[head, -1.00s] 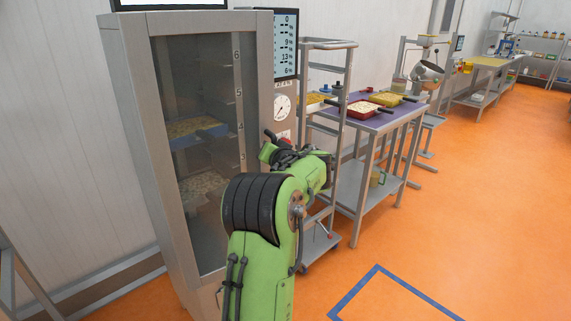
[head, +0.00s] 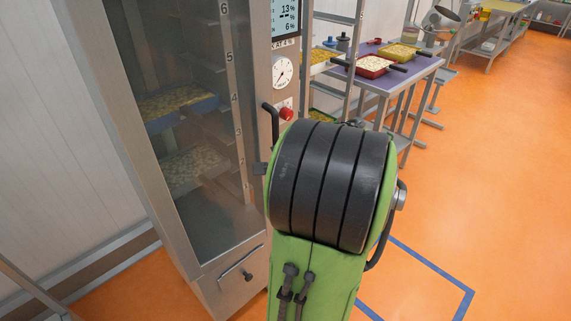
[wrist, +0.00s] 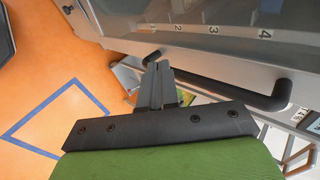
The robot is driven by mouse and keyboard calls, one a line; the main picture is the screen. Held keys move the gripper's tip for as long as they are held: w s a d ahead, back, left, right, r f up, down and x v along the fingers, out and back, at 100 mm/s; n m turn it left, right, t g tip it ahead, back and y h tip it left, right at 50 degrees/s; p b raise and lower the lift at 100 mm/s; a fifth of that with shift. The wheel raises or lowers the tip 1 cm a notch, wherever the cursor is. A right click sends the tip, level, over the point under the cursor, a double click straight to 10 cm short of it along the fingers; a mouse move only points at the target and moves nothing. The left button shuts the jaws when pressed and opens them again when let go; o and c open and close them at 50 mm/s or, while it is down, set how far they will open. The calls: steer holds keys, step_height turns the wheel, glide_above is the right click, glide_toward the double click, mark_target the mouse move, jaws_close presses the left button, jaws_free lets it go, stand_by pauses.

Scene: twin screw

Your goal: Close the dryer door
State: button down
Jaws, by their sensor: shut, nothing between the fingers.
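The dryer (head: 140,130) is a tall grey cabinet at the left of the head view. Its glass door (head: 195,120) shows numbered shelf levels and trays inside. Whether the door is fully shut or slightly ajar, I cannot tell. The black bar handle (head: 274,125) is on the door's right edge; in the wrist view the handle (wrist: 235,92) runs across the door (wrist: 215,45). My gripper (wrist: 163,68) is shut and empty, its fingertips close to one end of the handle. Contact is unclear. In the head view my arm hides the gripper.
A control panel with a gauge (head: 283,71) and red knob (head: 287,113) is right of the door. A purple-topped table (head: 405,65) with trays stands behind. The orange floor (head: 490,170) at the right is clear, with blue tape (head: 435,268).

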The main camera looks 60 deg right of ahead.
mark_target(261, 146)
steer(key=w+d+f+b, duration=0.1)
steer(key=w+d+f, duration=0.1)
steer(key=w, duration=0.5)
steer(key=shift+w+d+f, duration=0.15)
steer(key=shift+d+f, duration=0.15)
steer(key=shift+f, duration=0.3)
steer(key=shift+n+y, duration=0.7)
steer(key=shift+n, duration=0.2)
steer(key=w+d+p, duration=0.1)
steer(key=d+p, duration=0.1)
steer(key=w+d+p, duration=0.2)
steer(key=shift+w+d+r+p, duration=0.1)
steer(key=shift+w+r+p, duration=0.1)
steer(key=shift+w+p, duration=0.15)
steer(key=shift+t, duration=0.3)
